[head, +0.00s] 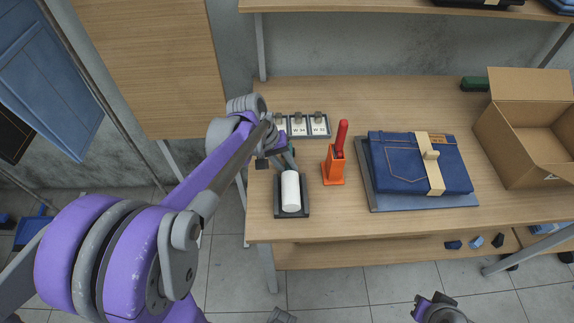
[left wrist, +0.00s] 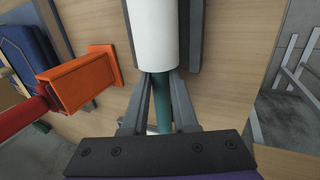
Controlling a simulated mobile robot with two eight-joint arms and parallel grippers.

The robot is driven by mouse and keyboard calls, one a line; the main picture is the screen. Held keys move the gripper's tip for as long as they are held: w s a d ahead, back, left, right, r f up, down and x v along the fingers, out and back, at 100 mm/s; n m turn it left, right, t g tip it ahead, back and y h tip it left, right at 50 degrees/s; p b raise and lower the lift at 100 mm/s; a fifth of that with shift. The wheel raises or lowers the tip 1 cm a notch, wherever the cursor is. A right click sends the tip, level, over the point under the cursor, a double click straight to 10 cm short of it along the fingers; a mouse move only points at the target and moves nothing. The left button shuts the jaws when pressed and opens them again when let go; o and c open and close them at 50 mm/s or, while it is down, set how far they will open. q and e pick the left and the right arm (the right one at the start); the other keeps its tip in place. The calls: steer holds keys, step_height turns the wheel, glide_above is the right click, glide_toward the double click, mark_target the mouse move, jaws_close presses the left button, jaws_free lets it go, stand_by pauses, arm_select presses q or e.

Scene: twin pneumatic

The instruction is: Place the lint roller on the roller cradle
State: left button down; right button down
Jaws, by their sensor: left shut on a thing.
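The lint roller has a white roll (head: 291,190) and a teal handle, which shows in the left wrist view (left wrist: 161,115). My left gripper (head: 288,160) is shut on the handle, its two fingers on either side of it in the left wrist view (left wrist: 160,85). The white roll is over the dark grey roller cradle (head: 291,213) at the table's front left. I cannot tell whether the roll rests on it or hangs just above. A purple and dark part at the bottom edge looks like my right gripper (head: 437,303), empty of anything visible; its fingers are unclear.
An orange holder (head: 333,168) with a red-handled tool stands just right of the cradle. Folded blue jeans (head: 400,160) lie on a grey board beyond it. An open cardboard box (head: 520,150) is at the right. Small labelled tiles (head: 319,126) lie behind my left gripper.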

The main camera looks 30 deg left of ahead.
arm_select(q)
steer(key=shift+f, duration=0.15)
steer(key=c, duration=1)
jaws_free()
steer(key=shift+o, duration=0.2)
steer(key=p+v, duration=0.1)
steer(key=v, duration=1.1)
steer(key=shift+r, duration=0.25)
